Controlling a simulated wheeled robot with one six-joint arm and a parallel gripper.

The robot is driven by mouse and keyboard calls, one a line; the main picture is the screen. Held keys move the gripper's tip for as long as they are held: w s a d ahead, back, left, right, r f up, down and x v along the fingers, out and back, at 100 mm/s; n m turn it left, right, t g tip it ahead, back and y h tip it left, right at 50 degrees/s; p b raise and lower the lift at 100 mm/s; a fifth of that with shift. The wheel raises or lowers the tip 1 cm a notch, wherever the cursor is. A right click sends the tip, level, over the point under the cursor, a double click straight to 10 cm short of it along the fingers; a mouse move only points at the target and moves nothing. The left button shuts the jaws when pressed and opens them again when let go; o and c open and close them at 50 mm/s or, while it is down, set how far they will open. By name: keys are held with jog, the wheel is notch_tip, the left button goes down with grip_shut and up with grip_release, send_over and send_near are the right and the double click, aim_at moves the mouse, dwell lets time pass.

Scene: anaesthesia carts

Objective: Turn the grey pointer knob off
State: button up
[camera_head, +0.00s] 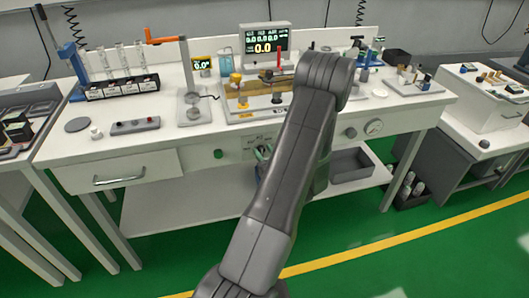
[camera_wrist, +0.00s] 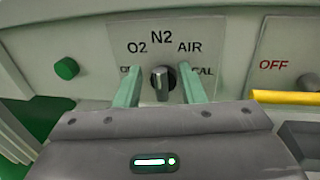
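The grey pointer knob (camera_wrist: 162,82) is on the pale front panel in the wrist view, below the printed O2, N2 and AIR labels. Its pointer stands roughly upright, towards N2. CAL is printed on its right; a label on its left is partly hidden by a finger. My gripper (camera_wrist: 158,88) is open, with one green finger on each side of the knob and a gap on both sides. In the head view my gripper (camera_head: 263,152) is at the bench front, mostly hidden by my arm.
A green round button (camera_wrist: 67,68) is left of the knob. A separate panel with OFF printed on it and a dark knob (camera_wrist: 308,82) is at right.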

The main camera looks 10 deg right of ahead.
grip_shut()
jog(key=shift+f+n+b, duration=0.1)
jog(key=shift+n+b, duration=0.2)
jog(key=shift+b, duration=0.2)
jog(key=n+b, duration=0.1)
jog(key=b, duration=0.1)
jog(key=n+b, duration=0.1)
jog(key=b, duration=0.1)
jog(key=shift+a+f+g, duration=0.15)
jog(key=shift+a+g, duration=0.15)
jog(key=shift+a, duration=0.05)
jog(key=n+h+b, duration=0.1)
jog(key=n+b, duration=0.2)
jog(key=b, duration=0.4)
jog(key=a+n+h+b, duration=0.1)
jog(key=n+b, duration=0.3)
jog(key=b, duration=0.3)
jog(key=f+n+g+b, duration=0.1)
jog(key=n+b, duration=0.3)
jog(key=b, duration=0.3)
jog(key=shift+a+h+b, duration=0.4)
jog(key=shift+r+n, duration=0.1)
jog(key=shift+n, duration=0.3)
